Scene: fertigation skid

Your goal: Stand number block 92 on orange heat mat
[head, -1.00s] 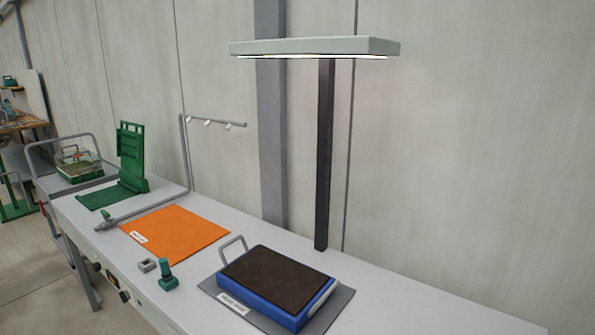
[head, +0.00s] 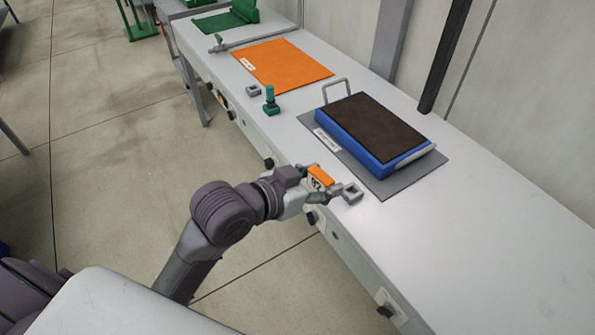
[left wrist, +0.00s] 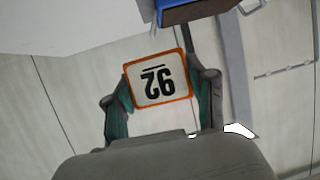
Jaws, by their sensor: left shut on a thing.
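My left gripper (head: 321,184) is shut on number block 92 (head: 320,175), an orange block with a white face, by the bench's front edge. In the left wrist view the block (left wrist: 158,80) sits between the two teal finger pads, its "92" upside down in the picture. The orange heat mat (head: 285,65) lies flat and bare on the bench further back, apart from the block, with a small white label at its left corner. My right gripper is not in view.
A blue tray with a dark top (head: 370,127) stands on a grey mat between block and wall. A green-topped fitting (head: 270,101) and a small grey square piece (head: 252,91) stand near the heat mat. Another grey square piece (head: 351,193) is beside my gripper.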

